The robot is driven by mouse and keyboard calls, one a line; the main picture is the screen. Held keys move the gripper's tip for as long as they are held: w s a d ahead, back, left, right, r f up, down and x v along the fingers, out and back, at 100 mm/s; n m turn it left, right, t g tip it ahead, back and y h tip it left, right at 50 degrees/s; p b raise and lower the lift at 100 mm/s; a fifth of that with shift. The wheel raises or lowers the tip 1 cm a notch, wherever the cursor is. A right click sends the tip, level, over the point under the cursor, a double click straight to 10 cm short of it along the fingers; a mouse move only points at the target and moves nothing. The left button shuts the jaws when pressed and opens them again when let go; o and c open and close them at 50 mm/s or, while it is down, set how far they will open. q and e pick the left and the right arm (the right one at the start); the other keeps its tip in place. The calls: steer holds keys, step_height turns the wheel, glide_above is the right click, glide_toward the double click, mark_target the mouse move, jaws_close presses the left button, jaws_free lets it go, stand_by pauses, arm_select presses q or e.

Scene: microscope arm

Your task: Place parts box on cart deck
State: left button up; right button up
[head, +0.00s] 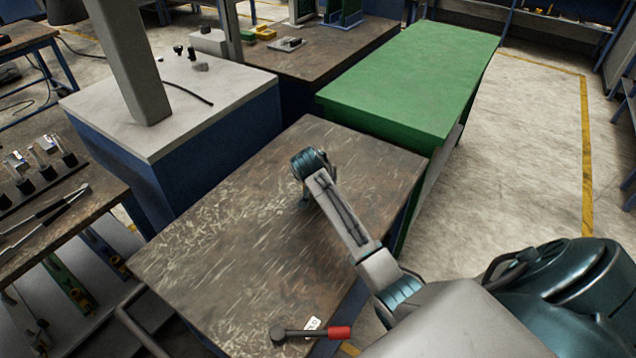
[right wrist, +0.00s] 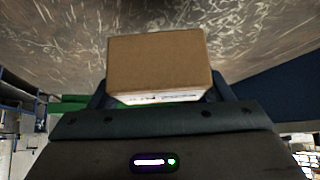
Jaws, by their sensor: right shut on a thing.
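A brown cardboard parts box (right wrist: 158,62) fills the middle of the right wrist view. My right gripper (right wrist: 160,95) is shut on it, with a dark finger on each side. In the head view my right gripper (head: 305,198) is over the far part of a scratched brown top (head: 215,255), which looks like the cart deck. The box cannot be made out there, behind the wrist. The scratched surface also shows behind the box in the right wrist view (right wrist: 235,20). I cannot tell whether the box touches it. My left gripper is out of view.
A red-handled mallet (head: 310,332) and a small white tag lie at the deck's near edge. A green-topped bench (head: 420,75) stands behind right, a grey-topped blue cabinet (head: 190,115) behind left. A tool bench (head: 50,200) is at left. Most of the deck is bare.

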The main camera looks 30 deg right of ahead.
step_height(320, 180, down, 3)
steer(key=shift+r+p, duration=0.1)
steer(key=shift+p, duration=0.45)
steer(key=shift+f, duration=0.3)
steer(key=o, duration=1.3)
steer(key=shift+s, duration=0.1)
steer(key=b+v, duration=0.1)
steer(key=v, duration=1.1)
steer(key=shift+b, duration=0.3)
